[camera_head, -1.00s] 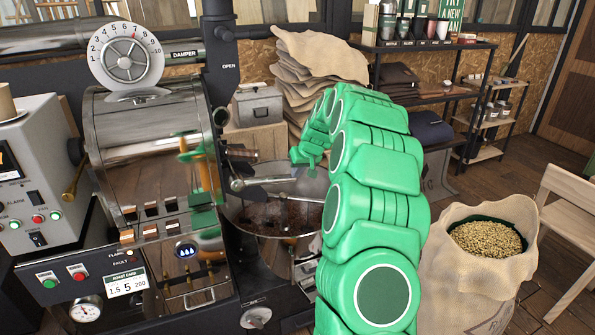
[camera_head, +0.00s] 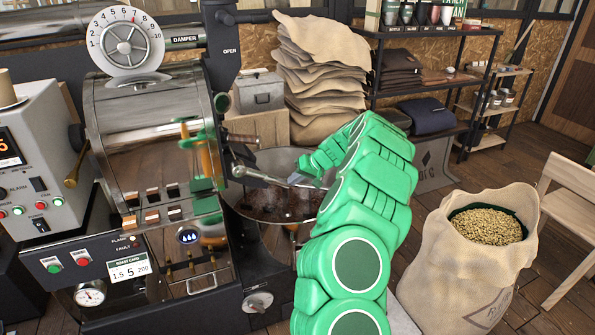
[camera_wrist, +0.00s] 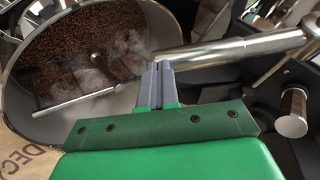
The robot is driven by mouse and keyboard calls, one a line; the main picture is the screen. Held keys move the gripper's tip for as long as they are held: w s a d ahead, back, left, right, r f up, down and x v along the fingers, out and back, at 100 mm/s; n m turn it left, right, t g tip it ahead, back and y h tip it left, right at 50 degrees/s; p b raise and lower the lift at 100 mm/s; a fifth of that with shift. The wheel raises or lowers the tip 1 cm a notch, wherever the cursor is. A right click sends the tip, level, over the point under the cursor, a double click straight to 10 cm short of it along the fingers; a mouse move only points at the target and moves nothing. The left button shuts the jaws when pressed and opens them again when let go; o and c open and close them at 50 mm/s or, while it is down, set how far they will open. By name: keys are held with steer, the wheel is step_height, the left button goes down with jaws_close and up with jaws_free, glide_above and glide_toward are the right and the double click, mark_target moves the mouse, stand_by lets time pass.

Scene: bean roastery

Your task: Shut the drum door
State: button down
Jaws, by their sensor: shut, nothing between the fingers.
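The steel roasting drum (camera_head: 150,130) fills the left of the head view. A metal lever (camera_head: 262,177) juts right from the drum's front, over the round cooling tray. It shows large in the wrist view (camera_wrist: 235,48). I cannot make out the drum door's panel or whether it is open. My gripper (camera_head: 312,172) is at the lever's free end above the tray. In the wrist view its grey fingers (camera_wrist: 157,75) are together and empty, at or beside the lever's end; contact is unclear. A wooden handle (camera_wrist: 293,112) stands to the right there.
The cooling tray (camera_wrist: 25,115) holds dark beans with steam and a stirring arm. A control panel (camera_head: 45,160) stands left of the drum. A burlap sack of pale beans (camera_head: 455,270) stands at right. Stacked sacks (camera_head: 320,80) and a shelf (camera_head: 440,85) are behind.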

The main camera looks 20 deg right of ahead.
steer(key=a+f+m+t+y, duration=0.2)
steer(key=a+f+y, duration=0.6)
steer(key=a+f, duration=0.4)
steer(key=shift+a+m+y, duration=0.4)
steer(key=shift+a+m, duration=0.1)
steer(key=shift+a, duration=0.85)
